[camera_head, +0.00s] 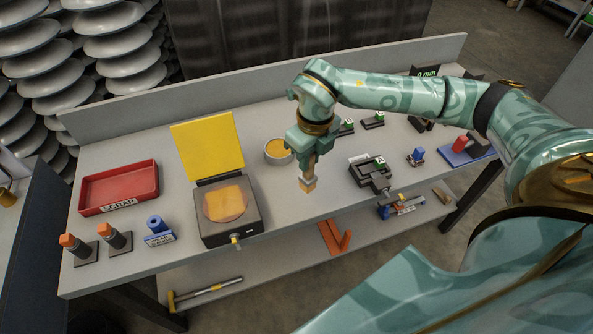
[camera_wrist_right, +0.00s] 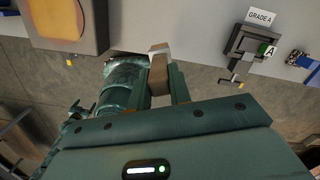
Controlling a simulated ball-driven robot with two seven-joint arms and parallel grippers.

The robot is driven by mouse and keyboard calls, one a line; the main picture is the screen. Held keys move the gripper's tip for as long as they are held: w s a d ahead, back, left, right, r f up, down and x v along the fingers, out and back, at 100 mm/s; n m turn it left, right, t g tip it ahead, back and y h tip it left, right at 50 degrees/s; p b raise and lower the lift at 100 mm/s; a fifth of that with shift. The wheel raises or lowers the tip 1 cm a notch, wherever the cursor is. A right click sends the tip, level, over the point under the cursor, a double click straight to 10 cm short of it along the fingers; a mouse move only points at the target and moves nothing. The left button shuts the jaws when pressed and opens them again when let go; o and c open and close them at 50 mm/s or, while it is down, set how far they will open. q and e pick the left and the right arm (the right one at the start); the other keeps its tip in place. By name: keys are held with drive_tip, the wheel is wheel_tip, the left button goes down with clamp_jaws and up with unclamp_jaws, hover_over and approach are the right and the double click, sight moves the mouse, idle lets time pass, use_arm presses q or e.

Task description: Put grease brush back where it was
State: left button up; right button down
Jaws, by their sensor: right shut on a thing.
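My right gripper (camera_head: 309,160) points down over the grey bench (camera_head: 290,222), near its front edge. It is shut on the grease brush (camera_head: 307,184), a tan wooden piece with a pale metal band, held upright. In the right wrist view the brush (camera_wrist_right: 158,68) sits between the two fingers (camera_wrist_right: 162,92). A small round grey pot (camera_head: 278,152) with orange-yellow content, which looks like grease, stands behind and left of the gripper. I cannot tell whether the brush tip touches the bench. My left gripper is not in view.
A dark box (camera_head: 228,233) with a raised yellow lid (camera_head: 208,145) stands left of the brush. A dark holder (camera_head: 369,170) stands to the right; its label reads GRADE A in the right wrist view. A red scrap tray (camera_head: 118,187) is far left. Bare bench surrounds the brush.

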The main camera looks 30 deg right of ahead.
drive_tip(key=w+f+b, duration=0.2)
drive_tip(key=w+f, duration=0.2)
drive_tip(key=f, duration=0.5)
drive_tip(key=shift+w+a, duration=0.15)
drive_tip(key=shift+w, duration=0.05)
drive_tip(key=c, duration=1.3)
unclamp_jaws()
drive_tip(key=shift+r, duration=0.1)
wheel_tip(320, 180, up, 12)
drive_tip(key=p, duration=0.2)
drive_tip(key=shift+s, duration=0.45)
